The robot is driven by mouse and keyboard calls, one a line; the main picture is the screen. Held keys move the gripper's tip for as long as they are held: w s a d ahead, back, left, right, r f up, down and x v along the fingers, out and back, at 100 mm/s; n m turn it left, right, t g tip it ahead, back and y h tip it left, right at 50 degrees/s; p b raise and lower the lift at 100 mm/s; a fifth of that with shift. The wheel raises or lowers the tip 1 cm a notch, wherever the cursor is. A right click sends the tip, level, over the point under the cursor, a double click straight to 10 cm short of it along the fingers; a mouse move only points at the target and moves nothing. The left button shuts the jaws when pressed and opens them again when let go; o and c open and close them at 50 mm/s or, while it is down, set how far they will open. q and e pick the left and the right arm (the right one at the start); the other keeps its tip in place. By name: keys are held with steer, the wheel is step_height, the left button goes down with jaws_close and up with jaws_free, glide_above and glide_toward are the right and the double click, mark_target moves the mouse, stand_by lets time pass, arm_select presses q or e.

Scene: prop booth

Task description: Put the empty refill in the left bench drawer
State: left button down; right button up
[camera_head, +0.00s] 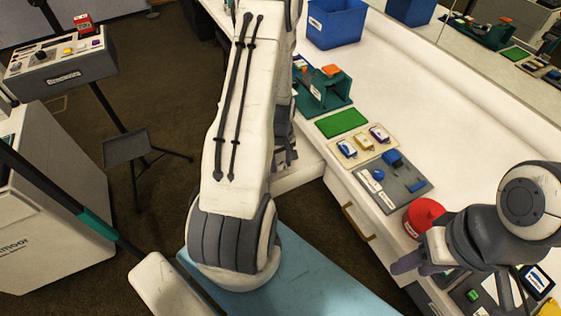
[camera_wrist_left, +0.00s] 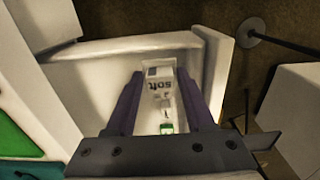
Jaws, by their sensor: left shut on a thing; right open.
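My left gripper (camera_wrist_left: 165,108) is shut on a pale refill (camera_wrist_left: 160,76) marked "soft", with a small green spot near its lower end. I cannot tell from its outside whether it is empty. The refill is over the inside of the open white left bench drawer (camera_wrist_left: 226,75); whether it touches the drawer floor is unclear. In the head view the drawer (camera_head: 303,172) sticks out from the bench, partly hidden by my left arm, which also hides the refill. My right gripper (camera_head: 406,265) is open and empty beside the bench's front edge.
On the bench (camera_head: 455,130) are a green pad (camera_head: 342,123), a beige tray (camera_head: 378,148) with small cartridges, a grey board (camera_head: 410,187) with blue pieces, and a red container (camera_head: 424,213). A closed drawer's handle (camera_head: 357,222) projects below. A blue bin (camera_head: 336,24) stands farther back.

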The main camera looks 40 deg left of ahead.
arm_select(q)
steer(key=shift+f+b, duration=2.7)
steer(key=shift+f, duration=1.45)
steer(key=shift+c, duration=0.9)
jaws_free()
steer(key=shift+c, duration=0.6)
steer(key=shift+r+p, duration=5.25)
steer(key=shift+r, duration=0.9)
